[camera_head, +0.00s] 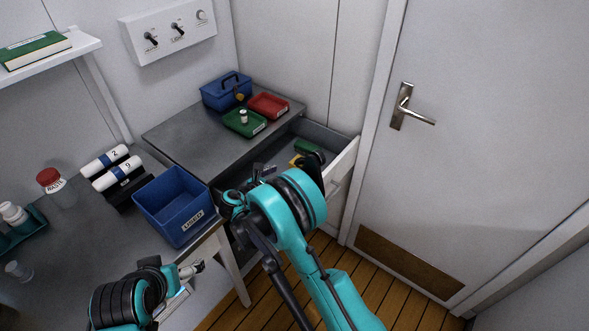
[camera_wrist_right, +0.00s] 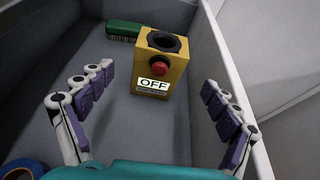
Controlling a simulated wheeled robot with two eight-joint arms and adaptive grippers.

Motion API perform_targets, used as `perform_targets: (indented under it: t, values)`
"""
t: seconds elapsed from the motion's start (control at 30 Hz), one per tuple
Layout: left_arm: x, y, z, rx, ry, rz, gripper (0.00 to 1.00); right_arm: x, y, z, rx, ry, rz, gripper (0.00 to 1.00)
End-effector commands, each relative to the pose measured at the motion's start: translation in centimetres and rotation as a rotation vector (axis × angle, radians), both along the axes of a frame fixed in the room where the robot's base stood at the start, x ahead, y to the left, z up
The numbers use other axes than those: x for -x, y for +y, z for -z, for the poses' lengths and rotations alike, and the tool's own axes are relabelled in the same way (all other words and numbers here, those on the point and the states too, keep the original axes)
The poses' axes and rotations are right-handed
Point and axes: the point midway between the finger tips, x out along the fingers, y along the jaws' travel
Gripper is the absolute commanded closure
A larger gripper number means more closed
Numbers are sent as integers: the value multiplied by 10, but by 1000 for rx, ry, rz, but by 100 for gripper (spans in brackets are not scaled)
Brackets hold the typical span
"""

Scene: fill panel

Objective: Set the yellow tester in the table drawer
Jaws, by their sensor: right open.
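The yellow tester (camera_wrist_right: 160,75) stands upright on the floor of the open table drawer (camera_head: 345,160), with a red button and an OFF label facing my right wrist camera. In the head view only a small yellow patch of the tester (camera_head: 296,160) shows past my right arm. My right gripper (camera_wrist_right: 155,92) is open, its fingers spread on either side in front of the tester with visible gaps to it. My left gripper (camera_head: 197,269) is low at the front left, over the near table edge and away from the drawer; its finger opening is too small to judge.
In the drawer, a green object (camera_wrist_right: 123,29) lies behind the tester and a blue ring (camera_wrist_right: 22,170) is at lower left. The drawer's table top (camera_head: 195,145) holds a blue toolbox (camera_head: 226,92), green tray (camera_head: 236,128) and red tray (camera_head: 268,104). A blue bin (camera_head: 172,200) stands left.

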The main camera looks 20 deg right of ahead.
Motion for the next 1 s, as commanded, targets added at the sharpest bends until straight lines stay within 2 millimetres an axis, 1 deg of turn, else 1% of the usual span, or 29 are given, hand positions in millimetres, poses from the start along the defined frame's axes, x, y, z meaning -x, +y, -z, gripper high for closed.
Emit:
perform_targets:
  t: [0.03, 0.1, 0.2, 0.3, 0.37, 0.47, 0.57, 0.67, 0.7, 0.77, 0.87, 0.97, 1.0]
  values:
    - [0, 0, -7, 0, 0, 0, 8, 6, 9, -7, 0, 0, -3, 11]
    - [0, 0, -10, 0, 0, 0, 8, 13, 18, -11, 1, 1, -3, 11]
    - [0, 0, -14, 0, 0, 0, 8, 21, 28, -14, 0, 0, -1, 11]
    - [0, 0, -15, 0, 0, 0, 8, 25, 33, -17, -4, -1, 0, 11]
    - [0, 0, -16, 0, 0, 0, 8, 27, 32, -20, -15, -7, 5, 11]
    - [0, 0, -15, 0, 0, 0, 8, 30, 26, -30, -76, -30, 28, 11]
    - [0, 0, -15, 0, 0, 0, 8, 38, 12, -50, -207, -84, 77, 11]
    - [0, 0, -15, 0, 0, 0, 8, 56, -6, -76, -407, -168, 166, 11]
    - [0, 0, -15, 0, 0, 0, 8, 65, -13, -85, -490, -205, 207, 11]
    - [0, 0, -15, 0, 0, 0, 8, 81, -22, -98, -615, -260, 275, 11]
    - [0, 0, -15, 0, 0, 0, 8, 112, -34, -117, -819, -357, 402, 11]
    - [0, 0, -15, 0, 0, 0, 8, 146, -43, -132, -1018, -457, 544, 11]
    - [0, 0, -15, 0, 0, 0, 8, 161, -45, -137, -1097, -496, 606, 11]
